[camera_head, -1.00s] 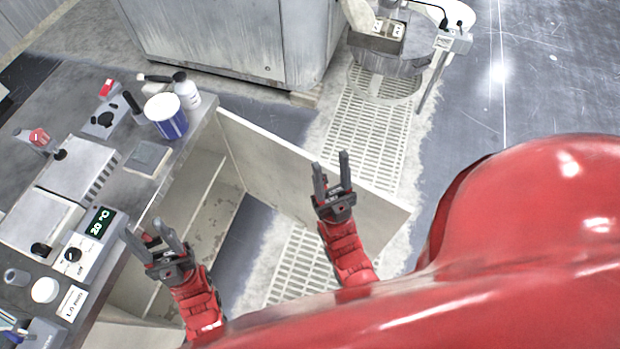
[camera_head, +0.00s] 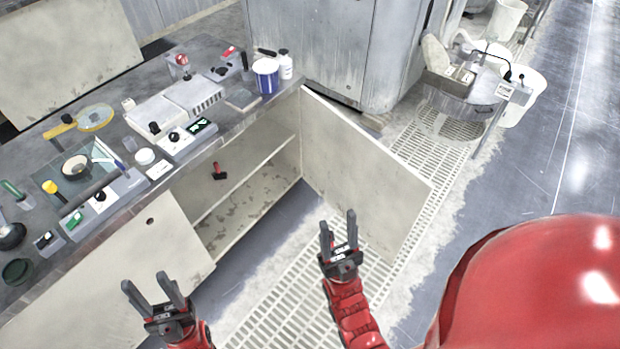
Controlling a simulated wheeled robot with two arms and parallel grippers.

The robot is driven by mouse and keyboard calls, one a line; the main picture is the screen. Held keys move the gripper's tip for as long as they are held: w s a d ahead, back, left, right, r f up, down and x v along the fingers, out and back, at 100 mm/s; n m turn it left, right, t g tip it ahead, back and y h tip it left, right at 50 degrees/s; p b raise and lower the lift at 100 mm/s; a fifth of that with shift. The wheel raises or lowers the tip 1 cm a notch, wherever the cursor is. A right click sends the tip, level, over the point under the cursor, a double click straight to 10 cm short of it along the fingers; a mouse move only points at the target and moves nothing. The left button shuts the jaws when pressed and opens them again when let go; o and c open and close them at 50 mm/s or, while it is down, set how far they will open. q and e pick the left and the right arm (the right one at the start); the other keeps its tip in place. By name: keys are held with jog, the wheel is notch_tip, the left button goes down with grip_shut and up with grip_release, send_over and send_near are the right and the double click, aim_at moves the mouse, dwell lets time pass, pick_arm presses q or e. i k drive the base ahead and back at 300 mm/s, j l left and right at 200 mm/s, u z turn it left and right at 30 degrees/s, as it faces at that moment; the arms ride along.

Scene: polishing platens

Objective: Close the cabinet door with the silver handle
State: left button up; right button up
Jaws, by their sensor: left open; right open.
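The cabinet under the bench has one door (camera_head: 365,175) swung wide open to the right, its pale inner face showing. No silver handle shows; the door's outer face is hidden. The open bay shows a shelf (camera_head: 245,180) and a dark-and-red object (camera_head: 219,171). My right gripper (camera_head: 338,222) is open and empty, in front of the open door's lower part in the picture.
The bench top (camera_head: 225,120) holds a blue-and-white tub (camera_head: 266,76), a white bottle (camera_head: 285,65) and several instruments. A large grey cabinet (camera_head: 320,45) stands behind the open door. A floor grating (camera_head: 275,280) and clear floor lie around the door.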

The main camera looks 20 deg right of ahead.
aim_at(350, 169)
jog(key=l+u, duration=0.35)
jog(key=l, duration=0.15)
jog(key=l+u, duration=0.35)
jog(key=l, duration=0.15)
jog(key=k+l+u, duration=0.15)
jog(key=l+u, duration=0.2)
jog(key=l, duration=0.15)
jog(key=k+l, duration=0.1)
jog(key=l, duration=0.3)
jog(key=k+l, duration=0.1)
jog(key=l, duration=0.3)
jog(key=k+l, duration=0.1)
jog(key=l, duration=0.3)
jog(key=k+l, duration=0.1)
jog(key=l, duration=0.3)
jog(key=k+l, duration=0.15)
jog(key=l, duration=0.25)
jog(key=k+l, duration=0.1)
jog(key=l, duration=0.3)
jog(key=k+l, duration=0.1)
jog(key=l, duration=0.3)
jog(key=k+l, duration=0.3)
jog(key=l, duration=0.15)
jog(key=k+l+u, duration=0.1)
jog(key=k+l, duration=0.2)
jog(key=l, duration=0.2)
